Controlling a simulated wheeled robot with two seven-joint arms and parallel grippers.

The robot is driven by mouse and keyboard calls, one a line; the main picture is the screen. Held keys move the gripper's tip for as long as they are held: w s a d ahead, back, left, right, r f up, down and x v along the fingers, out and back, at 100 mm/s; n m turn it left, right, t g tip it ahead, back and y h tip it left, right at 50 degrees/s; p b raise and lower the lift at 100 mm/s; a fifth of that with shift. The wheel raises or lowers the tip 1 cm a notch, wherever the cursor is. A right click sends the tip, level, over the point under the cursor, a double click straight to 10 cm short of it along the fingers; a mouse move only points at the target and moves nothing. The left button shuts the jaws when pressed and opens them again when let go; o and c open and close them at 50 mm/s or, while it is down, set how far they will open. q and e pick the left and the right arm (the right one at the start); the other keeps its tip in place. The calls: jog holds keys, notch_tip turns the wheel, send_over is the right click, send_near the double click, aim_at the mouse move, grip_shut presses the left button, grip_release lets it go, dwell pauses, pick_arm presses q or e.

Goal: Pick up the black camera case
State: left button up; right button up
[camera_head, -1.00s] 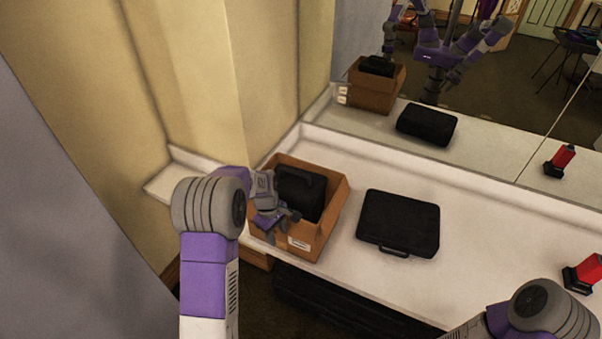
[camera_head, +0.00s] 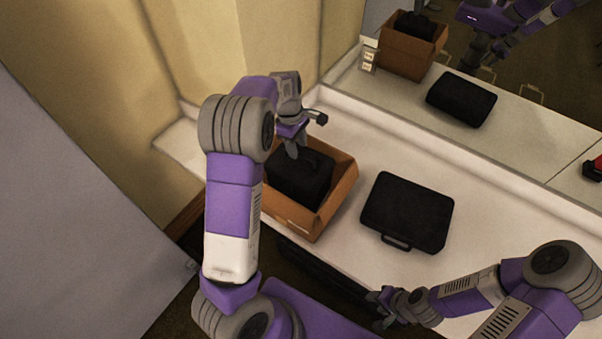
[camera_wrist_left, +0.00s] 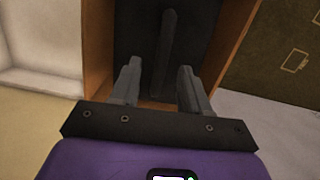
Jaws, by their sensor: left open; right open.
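A black case (camera_head: 298,186) with a handle on top sits inside an open brown cardboard box (camera_head: 341,190) on the white counter. My left gripper (camera_head: 303,138) is open just above this case, at the box's back side. In the left wrist view the case (camera_wrist_left: 138,30) lies ahead of the open fingers (camera_wrist_left: 157,72), with its long handle (camera_wrist_left: 167,45) lined up between them. Contact cannot be told. A second, flatter black case (camera_head: 408,208) lies on the counter right of the box, its handle toward the front edge. My right gripper (camera_head: 382,308) is open and empty, low near the counter's front.
A mirror (camera_head: 530,115) behind the counter (camera_head: 440,150) reflects the box, the flat case and my arms. A wall (camera_head: 210,60) stands close at the left. The counter between the flat case and the mirror is clear.

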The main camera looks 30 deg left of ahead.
aim_at(299, 152)
pick_arm(q)
jog(key=f, duration=0.2)
jog(key=d+f, duration=0.1)
jog(key=f, duration=0.1)
grip_shut()
dwell(1.4)
